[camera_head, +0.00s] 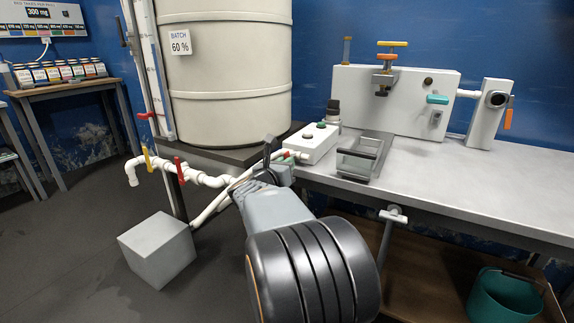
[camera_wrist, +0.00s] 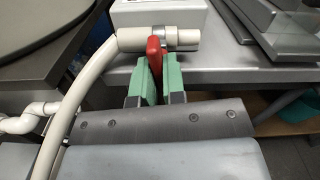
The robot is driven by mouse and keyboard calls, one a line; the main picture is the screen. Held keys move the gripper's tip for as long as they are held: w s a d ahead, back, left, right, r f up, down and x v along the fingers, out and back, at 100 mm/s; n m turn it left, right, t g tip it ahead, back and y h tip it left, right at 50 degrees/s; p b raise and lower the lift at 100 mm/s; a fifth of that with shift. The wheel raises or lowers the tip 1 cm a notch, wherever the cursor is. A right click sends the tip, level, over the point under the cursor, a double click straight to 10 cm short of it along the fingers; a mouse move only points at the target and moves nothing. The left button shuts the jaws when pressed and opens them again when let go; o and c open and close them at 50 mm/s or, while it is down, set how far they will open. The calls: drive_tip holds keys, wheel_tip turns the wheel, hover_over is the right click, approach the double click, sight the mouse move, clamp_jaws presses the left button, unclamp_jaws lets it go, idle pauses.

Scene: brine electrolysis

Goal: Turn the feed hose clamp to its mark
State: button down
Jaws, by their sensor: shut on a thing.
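The feed hose clamp shows in the wrist view as a red lever (camera_wrist: 154,54) with a grey band (camera_wrist: 159,35) around a cream hose (camera_wrist: 126,42). The lever points down toward me from the band. My gripper (camera_wrist: 160,82) has green fingers on both sides of the red lever and is shut on it. In the head view my gripper (camera_head: 284,170) is at the table's left edge, in front of the white box, mostly hidden by my arm. Only a small red bit of the lever (camera_head: 286,154) shows there. I cannot make out a mark for the clamp.
A white box with buttons (camera_head: 312,146) stands just behind the clamp. A grey open tray (camera_head: 346,160) is to its right on the bench (camera_head: 440,178). The large cream tank (camera_head: 225,85) and pipes with red and yellow levers (camera_head: 180,172) are to the left.

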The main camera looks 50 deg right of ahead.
drive_tip(key=shift+f, duration=0.15)
drive_tip(key=c, duration=1.5)
unclamp_jaws()
drive_tip(key=shift+w+a, duration=0.1)
drive_tip(key=shift+a, duration=0.05)
drive_tip(key=o, duration=0.3)
drive_tip(key=p+v, duration=0.3)
drive_tip(key=v, duration=1)
drive_tip(key=shift+a, duration=0.3)
